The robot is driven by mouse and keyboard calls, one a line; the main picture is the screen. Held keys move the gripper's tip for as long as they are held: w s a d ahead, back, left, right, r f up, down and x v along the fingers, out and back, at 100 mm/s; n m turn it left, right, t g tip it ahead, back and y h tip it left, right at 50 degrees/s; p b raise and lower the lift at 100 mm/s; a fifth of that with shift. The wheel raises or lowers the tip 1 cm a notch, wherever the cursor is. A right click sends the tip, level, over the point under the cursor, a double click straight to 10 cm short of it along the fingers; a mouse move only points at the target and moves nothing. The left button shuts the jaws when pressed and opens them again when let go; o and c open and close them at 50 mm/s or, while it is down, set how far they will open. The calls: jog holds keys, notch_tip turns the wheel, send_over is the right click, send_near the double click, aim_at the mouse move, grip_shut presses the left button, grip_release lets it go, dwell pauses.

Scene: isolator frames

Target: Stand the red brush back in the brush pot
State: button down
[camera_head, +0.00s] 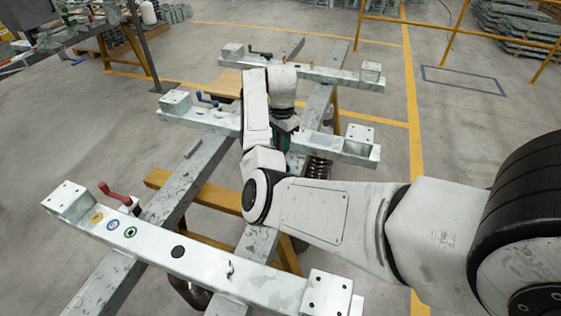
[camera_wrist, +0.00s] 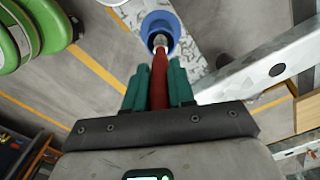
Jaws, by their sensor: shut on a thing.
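My gripper (camera_wrist: 156,84) is shut on the red brush (camera_wrist: 158,78), which lies between its green fingers and points away from the wrist. The brush's metal collar shows over the mouth of the blue brush pot (camera_wrist: 173,22). I cannot tell whether the brush's far end is inside the pot or just above it. The pot stands on or beside a pale scuffed beam. In the head view my gripper (camera_head: 284,137) is low beside the middle crossbeam, mostly behind my arm. I cannot make out the brush or pot there.
A middle crossbeam (camera_head: 345,147) and a near crossbeam (camera_head: 205,263) lie across long scuffed rails. A red-handled lever (camera_head: 115,194) stands on the near crossbeam's left. A dark coil spring (camera_head: 318,168) sits right of my gripper. Green rounded objects (camera_wrist: 35,30) show at left in the wrist view.

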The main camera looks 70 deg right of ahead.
jog(key=shift+f, duration=2.55)
jog(key=shift+f, duration=0.15)
jog(key=c, duration=1)
grip_release()
jog(key=shift+o, duration=0.2)
notch_tip(320, 180, up, 12)
jog(key=shift+d+r+b, duration=0.1)
jog(key=shift+r+b, duration=0.1)
jog(key=shift+b, duration=0.3)
